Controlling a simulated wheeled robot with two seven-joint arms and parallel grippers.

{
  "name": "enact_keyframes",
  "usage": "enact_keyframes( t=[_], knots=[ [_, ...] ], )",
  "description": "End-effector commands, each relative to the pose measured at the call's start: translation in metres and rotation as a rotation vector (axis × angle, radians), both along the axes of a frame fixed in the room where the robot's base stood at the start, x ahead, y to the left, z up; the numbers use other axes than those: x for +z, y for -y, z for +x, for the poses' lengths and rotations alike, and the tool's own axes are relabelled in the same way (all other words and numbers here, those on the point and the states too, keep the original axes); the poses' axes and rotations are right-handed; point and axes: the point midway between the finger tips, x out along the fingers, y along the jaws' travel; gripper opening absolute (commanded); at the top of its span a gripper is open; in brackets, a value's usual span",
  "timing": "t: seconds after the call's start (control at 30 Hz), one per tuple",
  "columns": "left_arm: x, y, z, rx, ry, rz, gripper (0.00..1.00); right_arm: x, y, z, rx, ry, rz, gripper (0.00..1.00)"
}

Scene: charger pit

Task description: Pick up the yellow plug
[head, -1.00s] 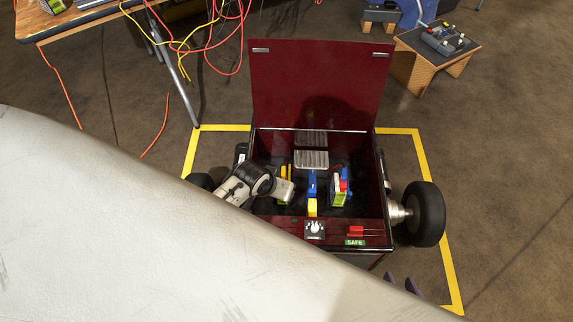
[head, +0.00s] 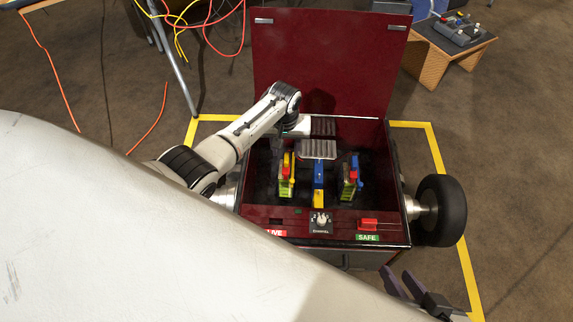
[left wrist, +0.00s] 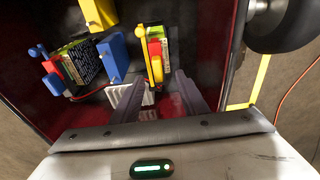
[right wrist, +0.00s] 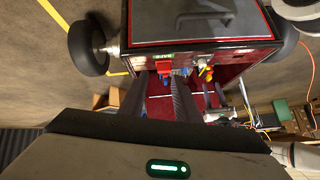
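The yellow plug (head: 286,165) stands upright on the left battery inside the red box, with a red part beside it. It also shows in the left wrist view (left wrist: 154,62), just beyond my left fingertips. My left gripper (left wrist: 178,92) is open and empty, its fingers pointing toward the plug's lower end, apart from it as far as I can tell. In the head view my left arm reaches over the box's left wall to the back; its fingers are hidden there. My right gripper (head: 415,290) is open and empty in front of the box's right side; it also shows in the right wrist view (right wrist: 155,95).
The red box (head: 275,212) has its lid (head: 330,60) raised at the back. A blue-and-yellow block (head: 319,180) and a right battery with a blue plug (head: 355,170) stand inside. A dial (head: 320,222) and red switch (head: 368,224) sit on the front panel. Wheels flank the box.

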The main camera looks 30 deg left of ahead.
Motion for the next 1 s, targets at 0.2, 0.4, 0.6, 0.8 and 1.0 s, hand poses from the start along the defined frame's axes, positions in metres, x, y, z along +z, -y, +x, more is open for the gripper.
enact_keyframes(
  t=[0.2, 0.4, 0.6, 0.8, 1.0],
  knots=[
    [-0.040, 0.005, -0.002, 0.000, -0.002, 0.000, 0.40, -0.011, -0.013, 0.003, 0.058, -0.024, 0.009, 0.29],
    [-0.048, 0.004, -0.001, -0.001, -0.001, 0.000, 0.40, -0.002, -0.019, 0.005, 0.061, -0.004, 0.040, 0.29],
    [-0.047, 0.004, -0.001, -0.001, -0.001, 0.000, 0.37, -0.001, -0.019, 0.005, 0.061, -0.005, 0.041, 0.29],
    [-0.047, 0.004, -0.001, -0.001, -0.001, 0.000, 0.03, -0.001, -0.019, 0.006, 0.061, -0.004, 0.040, 0.29],
    [-0.046, 0.004, 0.000, -0.001, -0.001, 0.000, 0.00, -0.001, -0.018, 0.006, 0.061, -0.003, 0.040, 0.29]
  ],
)
